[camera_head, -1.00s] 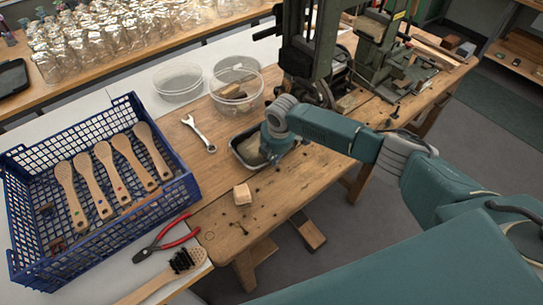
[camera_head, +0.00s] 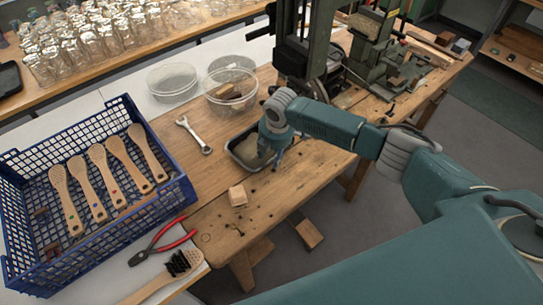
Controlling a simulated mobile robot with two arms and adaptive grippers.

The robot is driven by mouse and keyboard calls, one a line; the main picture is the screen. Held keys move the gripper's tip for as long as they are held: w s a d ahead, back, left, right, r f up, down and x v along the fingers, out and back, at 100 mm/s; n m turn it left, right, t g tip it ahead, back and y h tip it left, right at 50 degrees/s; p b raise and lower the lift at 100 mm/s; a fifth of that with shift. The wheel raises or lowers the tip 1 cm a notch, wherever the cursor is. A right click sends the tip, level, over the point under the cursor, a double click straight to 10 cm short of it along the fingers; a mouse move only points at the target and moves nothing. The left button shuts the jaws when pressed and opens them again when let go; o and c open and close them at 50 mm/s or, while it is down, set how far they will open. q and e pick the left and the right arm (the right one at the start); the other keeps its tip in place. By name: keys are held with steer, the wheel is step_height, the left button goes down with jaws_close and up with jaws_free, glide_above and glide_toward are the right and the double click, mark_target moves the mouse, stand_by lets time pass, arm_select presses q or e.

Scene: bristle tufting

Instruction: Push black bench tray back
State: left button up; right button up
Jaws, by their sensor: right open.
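The black bench tray (camera_head: 237,160) sits on the wooden workbench, with pale material in it. My right gripper (camera_head: 276,158) points down at the tray's right side, and its wrist hides part of the tray. Its fingers are apart and small in the picture; I cannot tell whether they touch the tray wall. My left gripper is not in view.
Behind the tray stand a clear bowl (camera_head: 230,92) with wooden blocks and a dark green machine (camera_head: 304,50). A blue crate (camera_head: 176,196) of brushes and red pliers (camera_head: 165,243) are further left.

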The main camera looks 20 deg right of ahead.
steer(key=v, duration=0.5)
steer(key=shift+s+d+r, duration=0.1)
steer(key=shift+d+r, duration=0.15)
steer(key=shift+r, duration=0.1)
